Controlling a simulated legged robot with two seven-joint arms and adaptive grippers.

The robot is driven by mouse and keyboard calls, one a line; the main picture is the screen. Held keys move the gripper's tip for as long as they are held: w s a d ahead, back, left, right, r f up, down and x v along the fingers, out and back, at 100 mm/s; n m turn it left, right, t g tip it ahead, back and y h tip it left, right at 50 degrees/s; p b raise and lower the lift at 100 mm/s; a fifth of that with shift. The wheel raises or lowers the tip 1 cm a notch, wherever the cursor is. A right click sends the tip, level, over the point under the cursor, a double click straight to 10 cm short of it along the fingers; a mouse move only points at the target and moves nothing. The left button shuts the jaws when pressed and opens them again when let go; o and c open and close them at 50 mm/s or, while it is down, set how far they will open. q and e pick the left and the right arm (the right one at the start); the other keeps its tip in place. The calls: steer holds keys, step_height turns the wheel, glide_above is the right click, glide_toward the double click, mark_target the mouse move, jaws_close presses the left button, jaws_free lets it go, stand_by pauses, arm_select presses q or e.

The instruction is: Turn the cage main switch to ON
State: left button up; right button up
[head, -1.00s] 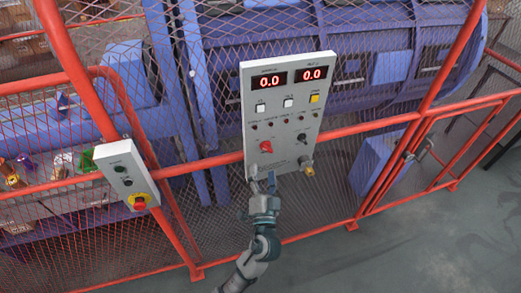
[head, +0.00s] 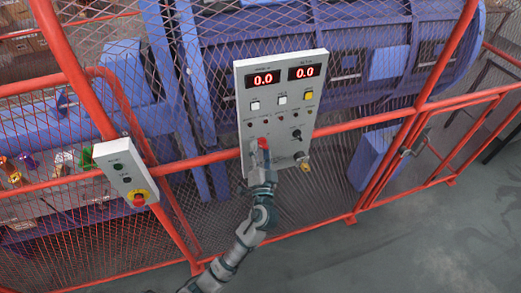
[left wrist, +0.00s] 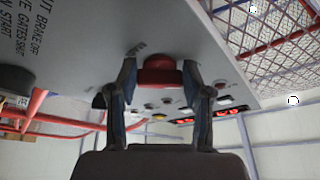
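The red switch knob (head: 263,142) is on the lower left of the grey control panel (head: 290,68), which is mounted on the red cage fence. My left gripper (head: 261,157) is at the knob and partly covers it in the head view. In the left wrist view the red knob (left wrist: 160,72) shows between the two fingertips of my left gripper (left wrist: 160,82). The fingers are apart, one on each side of the knob. Whether they touch it cannot be told. The knob's pointer and its position marks are hidden. My right gripper is not in view.
A black knob (head: 297,134) and a brass-coloured key or knob (head: 304,166) are to the right of the red knob. Buttons and two red displays reading 0.0 are above. A smaller box with a red emergency stop (head: 139,199) hangs at the left. The floor at right is clear.

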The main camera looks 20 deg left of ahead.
arm_select(q)
steer(key=shift+d+r+h, duration=0.2)
steer(key=shift+d+h, duration=0.1)
steer(key=shift+d, duration=0.2)
steer(key=shift+a, duration=0.15)
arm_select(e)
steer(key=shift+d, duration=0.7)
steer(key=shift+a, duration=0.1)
